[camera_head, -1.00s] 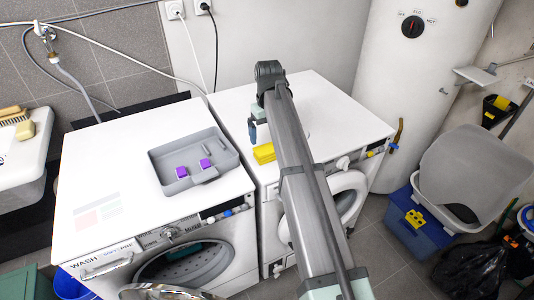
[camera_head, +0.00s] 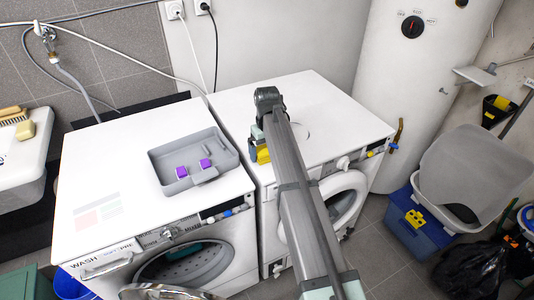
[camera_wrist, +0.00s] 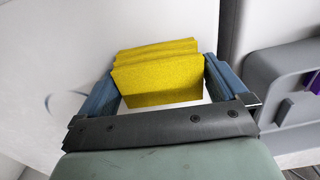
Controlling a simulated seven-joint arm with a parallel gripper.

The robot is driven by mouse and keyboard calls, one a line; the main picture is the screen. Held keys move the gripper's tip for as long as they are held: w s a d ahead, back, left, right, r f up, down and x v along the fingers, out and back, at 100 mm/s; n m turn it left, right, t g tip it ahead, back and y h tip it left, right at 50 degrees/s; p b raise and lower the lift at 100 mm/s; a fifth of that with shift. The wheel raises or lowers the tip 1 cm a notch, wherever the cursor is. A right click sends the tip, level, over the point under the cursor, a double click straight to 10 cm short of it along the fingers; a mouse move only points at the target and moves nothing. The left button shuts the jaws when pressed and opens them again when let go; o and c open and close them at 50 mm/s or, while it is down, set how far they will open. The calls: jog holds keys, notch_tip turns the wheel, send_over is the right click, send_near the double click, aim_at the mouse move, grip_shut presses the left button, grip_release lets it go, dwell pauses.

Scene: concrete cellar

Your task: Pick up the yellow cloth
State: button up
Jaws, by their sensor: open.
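The yellow cloth (camera_head: 263,155) lies on the white top of the right-hand machine, near its left edge, partly hidden by my arm. In the wrist view the cloth (camera_wrist: 155,84) shows as several upright, folded yellow layers. My gripper (camera_wrist: 162,70) is open, with one blue finger on each side of the cloth. The cloth lies between the fingers, with a narrow gap beside the left one; I cannot tell whether the right one touches it. In the head view my gripper (camera_head: 259,146) is low over the machine top at the cloth.
A grey tray (camera_head: 228,157) with purple blocks (camera_head: 183,172) stands on the left-hand washing machine (camera_head: 110,160), close to my gripper. The right-hand machine top (camera_head: 335,110) is clear to the right of my arm. A white boiler (camera_head: 410,80) stands behind it.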

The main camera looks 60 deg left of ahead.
jog(key=c, duration=0.7)
jog(key=shift+o, duration=0.2)
notch_tip(320, 180, up, 10)
dwell(0.3)
jog(key=o, duration=0.5)
jog(key=c, duration=0.4)
